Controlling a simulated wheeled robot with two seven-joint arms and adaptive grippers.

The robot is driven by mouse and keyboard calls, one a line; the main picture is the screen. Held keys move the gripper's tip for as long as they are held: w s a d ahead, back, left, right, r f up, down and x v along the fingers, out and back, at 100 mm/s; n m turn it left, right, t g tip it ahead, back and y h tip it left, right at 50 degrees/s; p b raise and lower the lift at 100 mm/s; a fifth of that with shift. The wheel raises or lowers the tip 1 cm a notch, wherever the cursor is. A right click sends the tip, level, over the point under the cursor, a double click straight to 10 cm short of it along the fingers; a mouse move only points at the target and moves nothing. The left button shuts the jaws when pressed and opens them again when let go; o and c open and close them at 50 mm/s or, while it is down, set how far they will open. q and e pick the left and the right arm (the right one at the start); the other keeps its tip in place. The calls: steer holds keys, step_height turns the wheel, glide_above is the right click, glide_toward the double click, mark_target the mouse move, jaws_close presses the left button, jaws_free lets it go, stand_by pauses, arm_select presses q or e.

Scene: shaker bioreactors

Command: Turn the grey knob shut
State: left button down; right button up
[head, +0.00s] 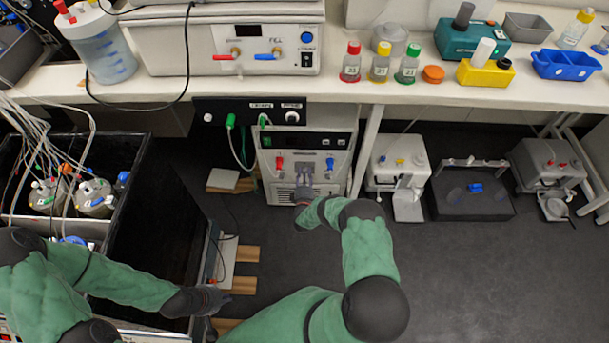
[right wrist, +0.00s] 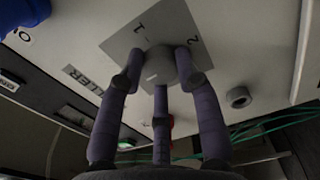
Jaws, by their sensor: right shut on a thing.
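The grey knob (right wrist: 160,67) is round with a small white mark on its face. It sits on a grey square plate marked 1 and 2 on a white chiller panel. My right gripper (right wrist: 158,72) has its three fingers closed around the knob, two at its sides and one below. In the head view my right gripper (head: 304,190) reaches the front of the white chiller unit (head: 338,143) under the bench, and hides most of the knob. My left gripper (head: 217,299) is at the lower left beside the black bin; its fingers are too small to judge.
The chiller front also carries a red valve handle (head: 280,163) and a blue valve handle (head: 330,165). A white bench (head: 215,92) overhangs it, with capped bottles on top. A black bin (head: 150,215) with vessels stands at left.

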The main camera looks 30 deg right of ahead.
steer(key=shift+s+d+f, duration=0.1)
stand_by(0.3)
steer(key=o, duration=1.1)
steer(key=shift+o, duration=0.2)
steer(key=v, duration=1.2)
